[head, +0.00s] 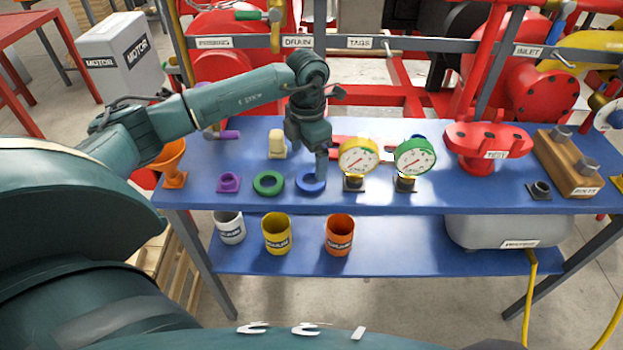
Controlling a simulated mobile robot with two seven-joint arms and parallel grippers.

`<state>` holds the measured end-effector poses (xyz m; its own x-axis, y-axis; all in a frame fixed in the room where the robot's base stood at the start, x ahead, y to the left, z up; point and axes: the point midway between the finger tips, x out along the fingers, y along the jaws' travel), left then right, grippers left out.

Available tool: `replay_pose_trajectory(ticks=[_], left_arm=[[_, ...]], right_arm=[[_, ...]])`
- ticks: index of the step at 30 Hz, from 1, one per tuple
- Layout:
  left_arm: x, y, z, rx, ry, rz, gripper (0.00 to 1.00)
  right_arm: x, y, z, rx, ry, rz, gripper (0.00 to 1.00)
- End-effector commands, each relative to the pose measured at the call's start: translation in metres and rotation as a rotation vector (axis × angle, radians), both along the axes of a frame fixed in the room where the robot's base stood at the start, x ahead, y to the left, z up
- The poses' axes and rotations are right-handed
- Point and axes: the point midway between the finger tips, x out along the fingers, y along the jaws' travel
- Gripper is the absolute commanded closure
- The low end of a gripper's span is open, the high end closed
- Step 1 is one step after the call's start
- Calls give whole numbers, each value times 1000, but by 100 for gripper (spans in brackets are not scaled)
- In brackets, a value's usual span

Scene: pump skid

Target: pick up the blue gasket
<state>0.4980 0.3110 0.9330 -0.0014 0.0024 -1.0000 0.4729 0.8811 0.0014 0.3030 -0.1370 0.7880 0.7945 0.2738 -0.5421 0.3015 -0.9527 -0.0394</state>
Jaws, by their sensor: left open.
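The blue gasket (309,187) is a flat ring lying on the blue bench top (450,199), close in colour to the bench. My left gripper (320,177) is open and points down at the gasket's right side. Its fingertips overlap the ring in the head view, and I cannot tell whether they touch it. The arm hides part of what lies behind it. My right gripper is not in view.
A green gasket (268,183) lies just left of the blue one. A yellow gauge (358,157) and a green gauge (415,156) stand close on the right. A cream part (277,143) stands behind. Cups (339,234) sit on the lower shelf.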

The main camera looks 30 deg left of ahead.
Motion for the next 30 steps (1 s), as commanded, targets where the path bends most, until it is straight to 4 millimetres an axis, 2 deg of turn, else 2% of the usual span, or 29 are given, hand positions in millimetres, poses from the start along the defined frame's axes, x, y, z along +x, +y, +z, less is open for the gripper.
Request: replay_pose_trajectory(ticks=[7,11,15,23,30], left_arm=[[0,-2,-19,-2,2,-1,10],[0,-3,-39,-3,4,0,10],[1,-3,-56,-3,1,-1,10],[1,-3,-61,-2,-1,-1,10],[1,-3,-60,-3,-2,-1,28]], right_arm=[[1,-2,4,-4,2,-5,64],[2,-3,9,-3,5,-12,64],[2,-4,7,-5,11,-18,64],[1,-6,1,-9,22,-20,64],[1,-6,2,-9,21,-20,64]])
